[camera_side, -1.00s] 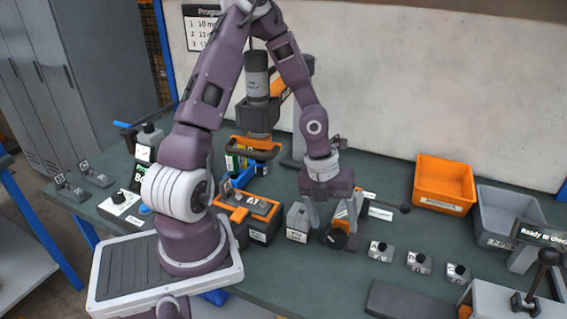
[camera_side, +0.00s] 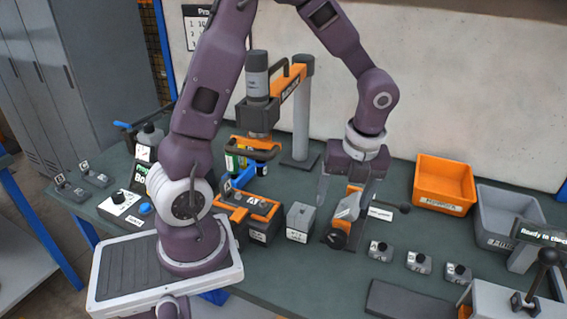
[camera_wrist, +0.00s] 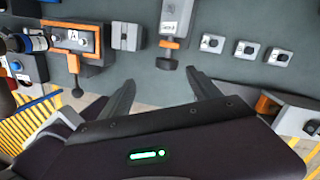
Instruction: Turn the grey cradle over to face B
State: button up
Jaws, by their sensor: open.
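What looks like the grey cradle (camera_side: 262,206) sits in an orange and black fixture left of centre in the side view. A letter A shows on its upper face, also in the wrist view (camera_wrist: 74,39) at upper left. My gripper (camera_side: 347,194) is open and empty to the right of it. Its fingers hang apart above an orange and grey stand with a black knob (camera_side: 337,240). In the wrist view the gripper (camera_wrist: 160,76) points toward the lower end of that stand. I cannot tell whether a finger touches it.
A slotted grey block (camera_side: 299,217) stands between the cradle fixture and the knobbed stand. An orange-armed press (camera_side: 290,84) rises behind the fixture. Several small grey blocks with black knobs (camera_side: 418,262) line the right front. An orange bin (camera_side: 443,182) and a grey bin (camera_side: 510,215) are at right.

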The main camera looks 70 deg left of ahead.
jog(key=s+d+r+n+t, duration=0.2)
jog(key=s+r+n, duration=0.5)
jog(key=n, duration=0.3)
jog(key=s+d+r+n+t+h, duration=0.1)
jog(key=s+d+r+n+t, duration=0.1)
jog(key=s+r+n, duration=0.5)
jog(key=n+t, duration=0.1)
jog(key=n, duration=0.3)
jog(key=shift+s+d+t+h, duration=0.15)
jog(key=shift+s+t+h, duration=0.15)
jog(key=shift+s, duration=0.1)
